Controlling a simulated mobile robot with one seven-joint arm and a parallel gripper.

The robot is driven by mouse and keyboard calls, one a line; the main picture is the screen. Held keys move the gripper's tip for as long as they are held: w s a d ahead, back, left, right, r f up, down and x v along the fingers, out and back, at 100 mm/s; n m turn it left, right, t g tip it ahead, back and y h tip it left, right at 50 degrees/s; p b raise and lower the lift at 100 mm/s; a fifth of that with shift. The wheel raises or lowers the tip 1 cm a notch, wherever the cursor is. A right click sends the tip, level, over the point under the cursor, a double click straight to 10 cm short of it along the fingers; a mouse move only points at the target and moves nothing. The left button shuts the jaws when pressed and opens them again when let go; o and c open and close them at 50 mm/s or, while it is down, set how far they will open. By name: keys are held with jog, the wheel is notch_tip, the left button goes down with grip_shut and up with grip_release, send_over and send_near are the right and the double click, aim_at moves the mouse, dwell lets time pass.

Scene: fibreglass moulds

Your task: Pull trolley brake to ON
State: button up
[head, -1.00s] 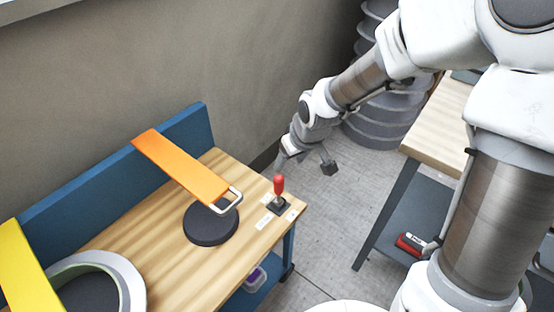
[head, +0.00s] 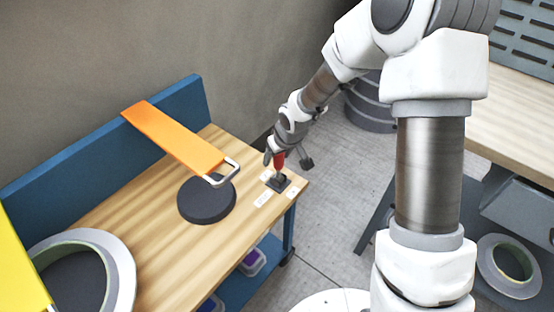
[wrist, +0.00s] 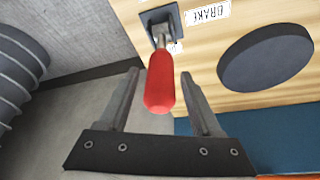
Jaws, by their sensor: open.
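The brake lever has a red handle (head: 279,160) on a dark square base (head: 279,182) at the right end of the wooden trolley top (head: 160,232). In the wrist view the red handle (wrist: 160,82) points toward the camera, beside a label reading BRAKE (wrist: 207,13). My gripper (head: 287,160) is open at the handle in the head view. In the wrist view its two fingers (wrist: 160,85) stand on either side of the handle, with gaps between. I cannot tell whether the lever stands at ON or OFF.
A dark round disc (head: 207,200) lies on the trolley near the lever, below an orange bar (head: 172,138) with a metal loop. A blue back panel (head: 100,150) runs along the wall side. A ring-shaped mould (head: 122,270) sits at lower left. Grey floor (head: 335,200) is open to the right.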

jog(key=shift+w+f, duration=0.1)
jog(key=shift+f, duration=0.1)
jog(key=shift+c, duration=0.2)
grip_shut()
dwell(1.2)
